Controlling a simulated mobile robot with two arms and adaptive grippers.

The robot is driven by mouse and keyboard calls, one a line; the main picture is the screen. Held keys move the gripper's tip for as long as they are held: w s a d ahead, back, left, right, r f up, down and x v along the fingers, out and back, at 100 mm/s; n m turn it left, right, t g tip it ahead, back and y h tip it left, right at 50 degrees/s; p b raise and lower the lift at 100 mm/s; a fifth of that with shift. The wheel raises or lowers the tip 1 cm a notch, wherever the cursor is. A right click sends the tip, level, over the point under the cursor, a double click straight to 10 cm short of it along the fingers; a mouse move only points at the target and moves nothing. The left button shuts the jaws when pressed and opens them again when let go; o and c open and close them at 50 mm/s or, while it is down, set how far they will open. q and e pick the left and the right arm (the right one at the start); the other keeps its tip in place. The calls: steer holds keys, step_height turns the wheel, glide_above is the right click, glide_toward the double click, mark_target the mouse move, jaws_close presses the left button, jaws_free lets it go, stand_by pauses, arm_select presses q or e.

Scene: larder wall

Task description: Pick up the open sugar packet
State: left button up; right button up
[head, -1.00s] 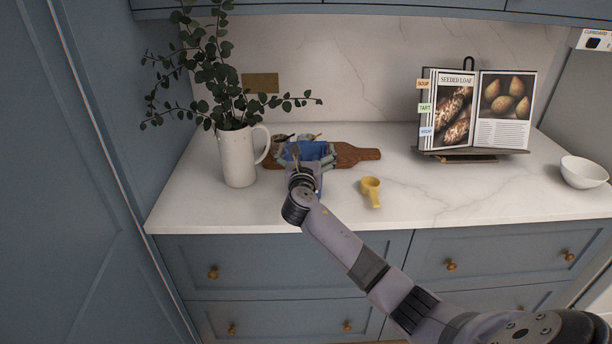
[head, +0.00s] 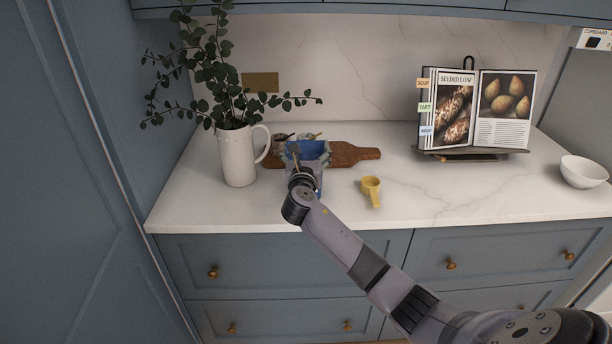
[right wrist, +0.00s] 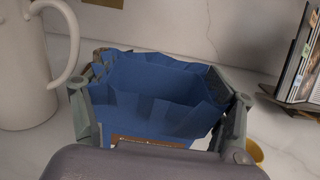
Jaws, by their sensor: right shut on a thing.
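The open sugar packet (right wrist: 160,85) is blue with a ragged, gaping top. In the right wrist view it stands upright between the two fingers of my right gripper (right wrist: 160,112), which is shut on its sides. In the head view the blue packet (head: 308,150) shows just beyond my right gripper (head: 306,160), over the counter in front of the wooden board. My left gripper is not in view.
A white jug (head: 237,158) with leafy stems stands close on the left. A yellow scoop (head: 371,190) lies to the right. Behind is a wooden board (head: 352,154) with small items. A cookbook stand (head: 470,152) and white bowl (head: 584,172) are farther right.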

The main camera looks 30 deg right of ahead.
steer(key=c, duration=0.6)
steer(key=shift+r, duration=0.1)
